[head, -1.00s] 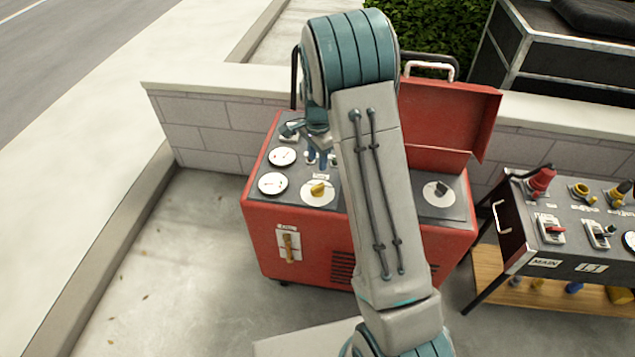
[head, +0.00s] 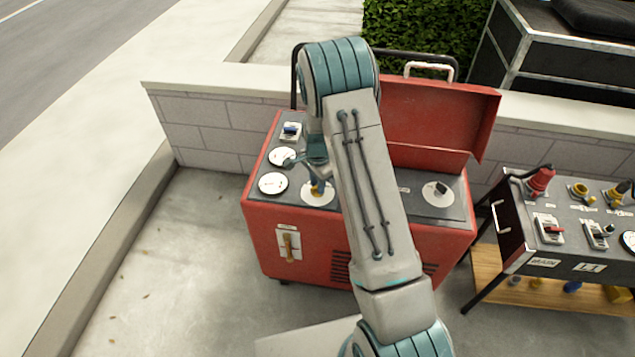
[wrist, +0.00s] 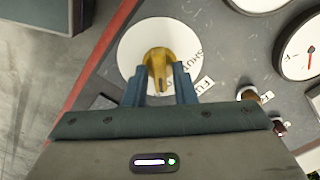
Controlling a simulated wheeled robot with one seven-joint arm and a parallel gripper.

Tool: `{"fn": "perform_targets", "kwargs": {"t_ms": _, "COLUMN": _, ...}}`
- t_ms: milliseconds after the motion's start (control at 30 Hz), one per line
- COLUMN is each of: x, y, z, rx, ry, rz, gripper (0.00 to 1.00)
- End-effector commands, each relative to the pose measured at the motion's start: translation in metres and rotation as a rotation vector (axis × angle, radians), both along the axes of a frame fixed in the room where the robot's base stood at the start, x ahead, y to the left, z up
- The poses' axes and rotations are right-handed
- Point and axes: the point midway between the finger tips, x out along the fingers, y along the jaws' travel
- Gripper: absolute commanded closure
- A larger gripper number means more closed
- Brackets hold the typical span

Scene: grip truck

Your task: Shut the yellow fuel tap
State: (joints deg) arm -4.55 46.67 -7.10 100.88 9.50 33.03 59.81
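The yellow fuel tap (wrist: 158,62) sits on a round white plate (wrist: 134,38) on the red machine's grey top panel. In the wrist view, part of the word SHUT shows on the plate to the right of the tap. My gripper (wrist: 159,84) is over the tap, its two blue fingers apart with the tap's handle end between them. I cannot tell whether either finger touches it.
A black control table (head: 575,225) is at the right.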

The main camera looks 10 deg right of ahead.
Motion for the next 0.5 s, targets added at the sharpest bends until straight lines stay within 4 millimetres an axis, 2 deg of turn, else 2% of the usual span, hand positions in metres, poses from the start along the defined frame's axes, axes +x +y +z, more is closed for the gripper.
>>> {"fn": "perform_targets", "kwargs": {"t_ms": 33, "x": 0.0, "y": 0.0, "z": 0.0001, "rx": 0.0, "ry": 0.0, "rz": 0.0, "gripper": 0.91}}
{"fn": "perform_targets", "kwargs": {"t_ms": 67, "x": 0.0, "y": 0.0, "z": 0.0002, "rx": 0.0, "ry": 0.0, "rz": 0.0, "gripper": 0.99}}
{"fn": "perform_targets", "kwargs": {"t_ms": 100, "x": 0.0001, "y": 0.0, "z": 0.0002, "rx": 0.0, "ry": 0.0, "rz": 0.0, "gripper": 1.0}}
{"fn": "perform_targets", "kwargs": {"t_ms": 500, "x": 0.0005, "y": -0.0002, "z": -0.0005, "rx": 0.0, "ry": -0.002, "rz": 0.05, "gripper": 1.0}}
